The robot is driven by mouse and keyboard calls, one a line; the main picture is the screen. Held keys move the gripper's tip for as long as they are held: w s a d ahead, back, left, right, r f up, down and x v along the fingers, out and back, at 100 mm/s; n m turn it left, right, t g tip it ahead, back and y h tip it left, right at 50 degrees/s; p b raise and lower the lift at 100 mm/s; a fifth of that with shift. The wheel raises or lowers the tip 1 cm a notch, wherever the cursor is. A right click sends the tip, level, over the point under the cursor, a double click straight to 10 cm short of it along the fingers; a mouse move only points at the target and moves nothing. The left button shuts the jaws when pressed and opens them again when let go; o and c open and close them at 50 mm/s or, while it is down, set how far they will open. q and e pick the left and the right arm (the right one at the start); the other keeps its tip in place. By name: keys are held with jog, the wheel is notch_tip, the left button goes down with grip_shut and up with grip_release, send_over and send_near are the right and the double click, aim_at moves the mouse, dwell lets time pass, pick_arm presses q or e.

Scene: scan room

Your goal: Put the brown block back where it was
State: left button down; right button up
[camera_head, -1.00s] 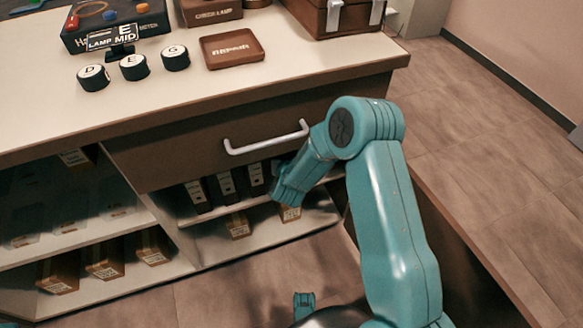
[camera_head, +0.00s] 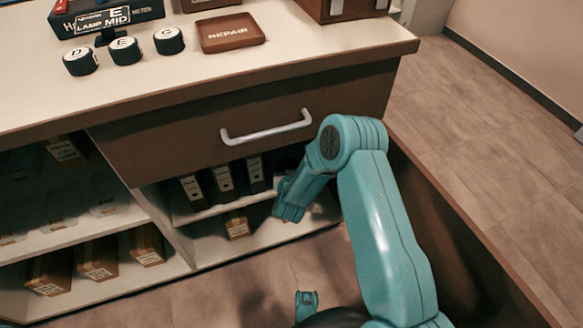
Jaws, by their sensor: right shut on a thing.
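My right arm rises from the bottom right, bends at an elbow and points down and left. Its gripper end (camera_head: 288,207) is in front of the open lower shelf, below the drawer. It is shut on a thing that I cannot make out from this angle. I cannot identify the brown block for certain. A brown labelled box (camera_head: 237,225) stands on the lower shelf, left of the gripper. Another brown box there is mostly hidden behind the gripper.
The drawer (camera_head: 240,115) is shut and has a silver handle (camera_head: 267,132). On the counter stand a brown REPAIR tray (camera_head: 231,48) and dark round pieces marked D (camera_head: 80,62), E (camera_head: 125,51) and G (camera_head: 169,41). Dark binders (camera_head: 224,180) and more brown boxes (camera_head: 98,258) fill the shelves.

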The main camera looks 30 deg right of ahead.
jog(key=shift+f, duration=0.2)
pick_arm(q)
jog(key=shift+f, duration=0.1)
pick_arm(e)
jog(key=o, duration=1.1)
jog(key=shift+o, duration=0.2)
jog(key=shift+r, duration=0.1)
jog(key=shift+r, duration=0.25)
jog(key=p+v, duration=0.4)
jog(key=v, duration=0.7)
jog(key=s+a+f+n+g+y, duration=0.2)
jog(key=s+a+f+g+y, duration=0.1)
jog(key=s+a+f+y, duration=0.4)
pick_arm(q)
jog(key=shift+g, duration=0.3)
jog(key=r, duration=0.1)
jog(key=s+r, duration=0.1)
jog(key=r, duration=0.2)
jog(key=shift+s+d, duration=0.3)
jog(key=shift+s, duration=0.05)
pick_arm(e)
jog(key=s+a+f+n+g+y, duration=0.1)
jog(key=s+a+g+y, duration=0.4)
jog(key=s, duration=0.8)
jog(key=a+n+g, duration=0.1)
jog(key=a+g, duration=0.1)
jog(key=a, duration=0.2)
jog(key=shift+a+f+n, duration=0.2)
jog(key=shift+a+n, duration=0.05)
jog(key=shift+n, duration=0.15)
